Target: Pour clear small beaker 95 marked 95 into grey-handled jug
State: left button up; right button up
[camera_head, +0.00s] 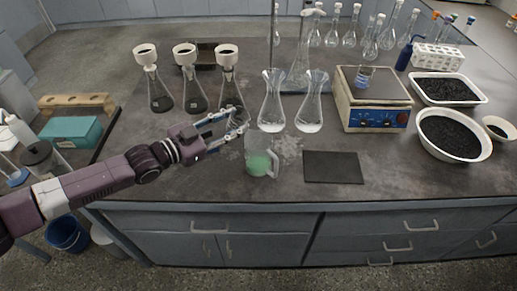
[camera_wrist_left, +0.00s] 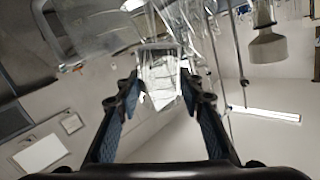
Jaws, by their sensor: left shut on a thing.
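The clear jug with a greyish handle (camera_head: 259,161) stands on the bench near its front edge, with pale green contents low inside. My left gripper (camera_head: 236,126) is at the jug's upper left, shut on a small clear beaker. In the left wrist view the beaker (camera_wrist_left: 160,76) sits between the two fingers of my left gripper (camera_wrist_left: 158,95). The beaker is hard to make out in the head view, and no mark on it can be read. I cannot tell whether anything is flowing from it. The jug looks large and clear in the left wrist view (camera_wrist_left: 92,32). My right gripper is out of view.
Two clear flasks (camera_head: 271,104) (camera_head: 312,104) stand just behind the jug. Several funnel-topped flasks (camera_head: 192,92) are behind my left gripper. A dark mat (camera_head: 333,167) lies right of the jug. A balance (camera_head: 374,117) bears another small beaker (camera_head: 364,78). Black-filled trays are farther right.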

pick_arm(q)
jog(key=f+b, duration=0.1)
jog(key=a+f+n+b, duration=0.1)
jog(key=f+b, duration=0.1)
jog(key=f+n+b, duration=0.1)
jog(key=f+b, duration=0.1)
jog(key=shift+w+a+t+h, duration=0.25)
jog(key=shift+w+t+h, duration=0.05)
jog(key=shift+w+h, duration=0.1)
jog(key=shift+w+a+f+n+b, duration=0.15)
jog(key=shift+f+n+b, duration=0.15)
jog(key=shift+f+b, duration=0.35)
jog(key=shift+a+f+n+b, duration=0.15)
jog(key=shift+f+n+b, duration=0.25)
jog(key=shift+b, duration=0.45)
